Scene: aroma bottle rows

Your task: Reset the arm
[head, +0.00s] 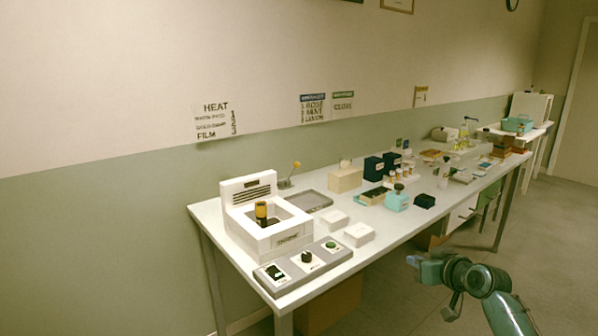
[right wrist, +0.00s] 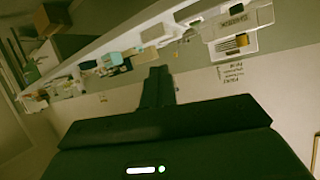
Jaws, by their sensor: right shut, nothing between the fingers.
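My right gripper (head: 428,266) is at the lower right of the head view, in front of the table's front edge and apart from everything on it. Its fingers (right wrist: 158,88) are shut together and empty in the right wrist view. My right arm comes in from the bottom right corner. My left gripper and left arm are not in view.
A long white table (head: 378,218) runs along the wall. A cardboard box (head: 332,304) stands below. The floor (head: 385,300) before the table is clear.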

